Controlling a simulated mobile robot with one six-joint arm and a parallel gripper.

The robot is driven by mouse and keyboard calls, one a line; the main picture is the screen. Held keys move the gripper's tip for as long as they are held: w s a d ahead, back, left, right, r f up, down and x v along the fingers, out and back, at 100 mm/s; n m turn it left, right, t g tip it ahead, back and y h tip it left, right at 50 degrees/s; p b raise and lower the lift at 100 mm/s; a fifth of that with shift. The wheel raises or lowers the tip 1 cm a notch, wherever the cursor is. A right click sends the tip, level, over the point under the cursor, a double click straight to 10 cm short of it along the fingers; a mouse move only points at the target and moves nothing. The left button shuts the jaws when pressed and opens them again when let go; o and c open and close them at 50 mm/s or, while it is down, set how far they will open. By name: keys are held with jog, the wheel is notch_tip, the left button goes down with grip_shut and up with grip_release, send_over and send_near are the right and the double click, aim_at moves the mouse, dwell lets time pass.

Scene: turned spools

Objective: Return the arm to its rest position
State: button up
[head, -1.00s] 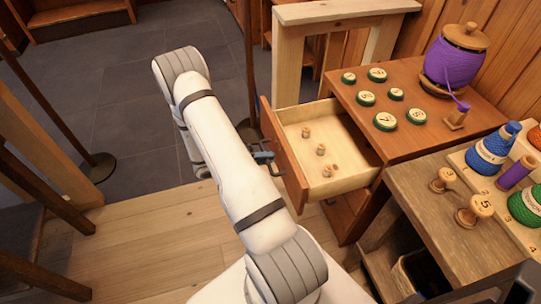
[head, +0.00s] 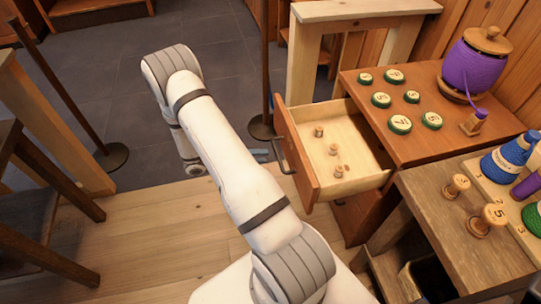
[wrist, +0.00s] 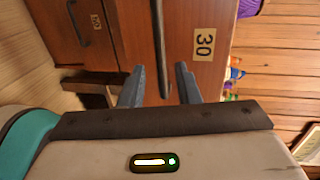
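My white arm (head: 228,160) reaches out from the bottom of the head view, over the floor to the left of the open drawer (head: 297,150). My gripper (wrist: 160,70) shows two fingers apart with nothing held between them. In the head view it is mostly hidden behind the arm; only a finger (head: 258,154) shows, just left of the drawer handle (head: 281,156). In the wrist view the dark handle (wrist: 161,40) appears beyond and between the fingertips, on the drawer front labelled 30 (wrist: 203,43).
The drawer holds several small wooden spools (head: 335,149). Numbered green-rimmed discs (head: 399,125) and a purple yarn jar (head: 474,65) stand on the cabinet top. A workbench (head: 450,235) with spools is at right.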

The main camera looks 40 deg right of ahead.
jog(key=shift+w+a+r, duration=0.1)
jog(key=shift+w+a, duration=0.1)
jog(key=shift+a, duration=0.3)
jog(key=s+a+r+m+t+y+p, duration=0.2)
jog(key=a+r+m, duration=0.4)
jog(key=r+m, duration=0.4)
jog(key=s+a+r+m+t+y+p, duration=0.3)
jog(key=s+a+r+m+y, duration=0.2)
jog(key=r+m, duration=0.6)
jog(key=s+a+r+m+t+y+p, duration=0.3)
jog(key=s+a+r+m+y, duration=0.3)
jog(key=r+m, duration=0.4)
notch_tip(320, 180, up, 6)
jog(key=shift+s+a+r+t+y, duration=0.15)
jog(key=shift+a+t+y, duration=0.15)
jog(key=shift+y, duration=0.4)
